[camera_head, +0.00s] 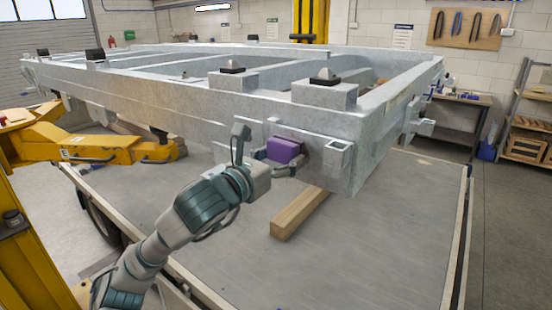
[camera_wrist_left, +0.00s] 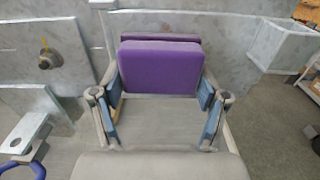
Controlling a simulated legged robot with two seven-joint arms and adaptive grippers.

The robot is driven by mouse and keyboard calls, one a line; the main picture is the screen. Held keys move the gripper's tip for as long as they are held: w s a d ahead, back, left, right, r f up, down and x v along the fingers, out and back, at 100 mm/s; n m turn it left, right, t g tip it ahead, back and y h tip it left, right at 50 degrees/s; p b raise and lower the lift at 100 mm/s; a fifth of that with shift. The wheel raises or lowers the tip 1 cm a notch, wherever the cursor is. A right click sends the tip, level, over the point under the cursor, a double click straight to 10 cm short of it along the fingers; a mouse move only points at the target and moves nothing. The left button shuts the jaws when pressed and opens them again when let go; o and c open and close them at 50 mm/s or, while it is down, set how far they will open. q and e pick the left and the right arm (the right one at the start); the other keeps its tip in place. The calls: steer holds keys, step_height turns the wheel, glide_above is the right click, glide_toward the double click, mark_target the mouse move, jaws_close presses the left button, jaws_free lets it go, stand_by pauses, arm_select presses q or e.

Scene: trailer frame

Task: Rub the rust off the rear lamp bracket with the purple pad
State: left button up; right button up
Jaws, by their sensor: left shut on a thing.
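The purple pad (camera_head: 284,150) is in my left gripper (camera_head: 282,163) at the end face of the grey metal trailer frame (camera_head: 230,122). In the left wrist view the pad (camera_wrist_left: 160,68) sits between the two blue-lined fingers of that gripper (camera_wrist_left: 160,82), which are shut on its sides. A flat grey plate (camera_wrist_left: 205,30), which looks like the lamp bracket, stands right behind the pad. The pad hides part of it, and I cannot tell whether they touch. A little brownish colour shows beside the pad in the head view. My right gripper is not in view.
An open square metal socket (camera_head: 340,147) sticks out right of the pad; it also shows in the left wrist view (camera_wrist_left: 284,45). A wooden beam (camera_head: 300,212) lies below on the grey deck (camera_head: 370,235). A yellow lift arm (camera_head: 100,148) is at left.

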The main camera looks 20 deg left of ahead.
arm_select(q)
steer(key=shift+w, duration=0.1)
steer(key=shift+w+a, duration=0.15)
steer(key=shift+a, duration=0.5)
steer(key=shift+w+a+f, duration=0.15)
steer(key=shift+w+a, duration=0.1)
steer(key=shift+a, duration=0.45)
steer(key=shift+d, duration=0.85)
steer(key=shift+s+d, duration=0.2)
steer(key=shift+d, duration=0.2)
steer(key=shift+s+d+b, duration=0.25)
steer(key=shift+d+b, duration=0.15)
steer(key=shift+d, duration=0.3)
steer(key=shift+s+d, duration=0.15)
steer(key=shift+d, duration=0.15)
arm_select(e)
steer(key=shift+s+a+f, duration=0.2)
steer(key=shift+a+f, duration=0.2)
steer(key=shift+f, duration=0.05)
